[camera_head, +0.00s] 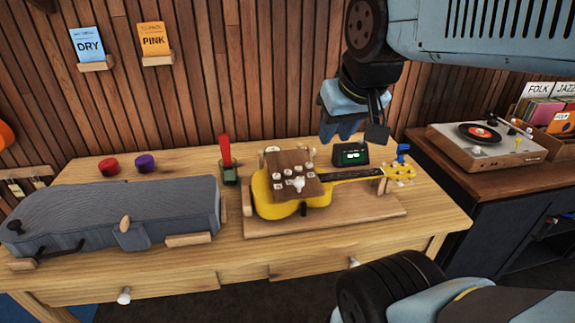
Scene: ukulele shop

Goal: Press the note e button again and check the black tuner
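The black tuner (350,155) stands at the back of the wooden bench, its small screen lit green with marks too small to read. A yellow ukulele (272,200) lies in a wooden cradle, its neck pointing right to a yellow headstock (400,171) with a blue piece standing by it. A brown wooden block (292,163) with several white knobs sits over the ukulele's body; I cannot tell which, if any, is the note e button. My gripper (357,131) hangs just above and behind the tuner, apparently empty. Its finger opening is unclear from this angle.
A grey ukulele case (120,213) fills the bench's left side. A red-handled tool (225,150) stands upright in a green holder. Red (108,165) and purple (145,162) round pieces lie behind the case. A record player (478,140) sits on the right cabinet.

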